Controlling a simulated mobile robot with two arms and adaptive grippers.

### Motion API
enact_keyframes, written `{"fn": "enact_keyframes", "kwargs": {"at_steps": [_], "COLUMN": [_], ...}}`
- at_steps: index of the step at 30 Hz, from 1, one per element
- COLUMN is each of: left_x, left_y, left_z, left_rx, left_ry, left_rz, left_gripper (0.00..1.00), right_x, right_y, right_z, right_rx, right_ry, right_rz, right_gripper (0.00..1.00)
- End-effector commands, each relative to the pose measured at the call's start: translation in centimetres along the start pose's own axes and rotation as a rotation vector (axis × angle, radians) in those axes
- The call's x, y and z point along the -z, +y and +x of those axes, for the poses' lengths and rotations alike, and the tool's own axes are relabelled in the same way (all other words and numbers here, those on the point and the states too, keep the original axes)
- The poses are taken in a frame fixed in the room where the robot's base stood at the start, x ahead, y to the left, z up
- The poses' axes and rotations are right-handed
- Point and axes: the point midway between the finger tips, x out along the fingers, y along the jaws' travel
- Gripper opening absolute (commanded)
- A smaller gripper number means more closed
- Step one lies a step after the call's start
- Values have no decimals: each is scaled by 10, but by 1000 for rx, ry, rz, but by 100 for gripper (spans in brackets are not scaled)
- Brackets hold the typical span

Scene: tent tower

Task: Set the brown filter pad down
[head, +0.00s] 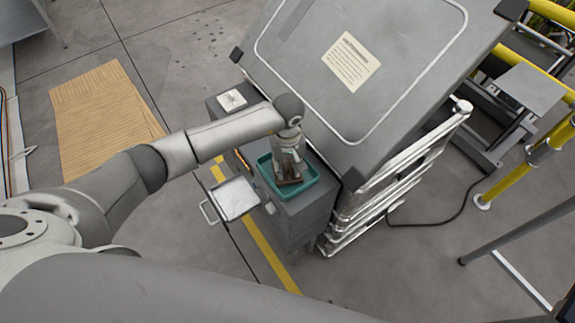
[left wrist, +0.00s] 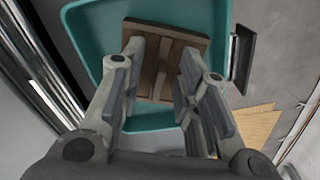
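The brown filter pad (head: 289,181) is inside a teal tray (head: 311,188) on top of a grey cabinet. It also shows in the left wrist view (left wrist: 168,62) as a square brown slab with lengthwise bands, inside the teal tray (left wrist: 88,50). My left gripper (head: 288,171) is right over the pad, pointing down. In the left wrist view its fingers (left wrist: 163,72) stand apart, with the pad's middle visible between them and its edges reaching past both fingertips. I cannot tell whether the fingertips touch the pad. My right gripper is not in view.
A small white plate (head: 232,99) lies at the cabinet's far end. An open drawer (head: 235,198) sticks out on the near left. A large grey tilted panel (head: 365,60) stands close behind the tray. A wooden sheet (head: 100,115) lies on the floor at left.

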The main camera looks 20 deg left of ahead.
Motion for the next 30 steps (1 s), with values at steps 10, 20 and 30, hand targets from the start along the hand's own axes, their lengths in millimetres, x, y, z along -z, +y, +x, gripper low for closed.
{"fn": "enact_keyframes", "kwargs": {"at_steps": [10,20,30], "left_x": [2,1,0], "left_y": [1,0,0], "left_z": [-61,-115,-122], "left_rx": [-4,-1,0], "left_ry": [6,2,0], "left_rz": [1,0,0], "left_gripper": [30,30,30], "right_x": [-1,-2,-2], "right_y": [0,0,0], "right_z": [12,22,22], "right_rx": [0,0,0], "right_ry": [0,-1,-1], "right_rz": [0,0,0], "right_gripper": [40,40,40]}}
